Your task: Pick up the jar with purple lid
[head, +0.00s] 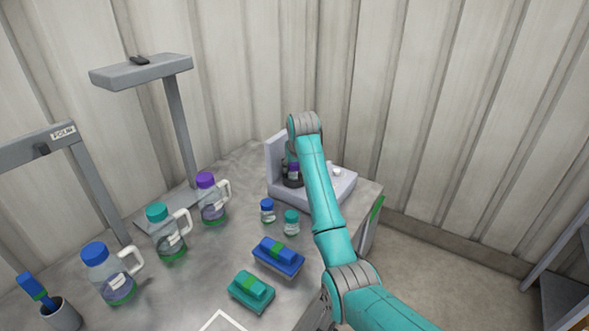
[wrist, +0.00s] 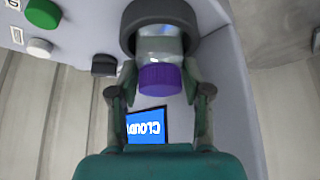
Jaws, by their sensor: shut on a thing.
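The small jar with the purple lid (wrist: 160,78) sits between the fingers of my gripper (wrist: 160,92) in the wrist view. My gripper is shut on it. The jar's clear body is inside or against a dark round ring (wrist: 128,28) on a light grey device. In the head view the purple lid (head: 294,168) shows at the device (head: 330,188), beside my arm.
Larger handled bottles, one purple-lidded (head: 211,198), stand farther left. Blue (head: 278,257) and teal (head: 251,290) blocks lie in front. Green (wrist: 39,47) and black (wrist: 104,65) knobs stick out from the device.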

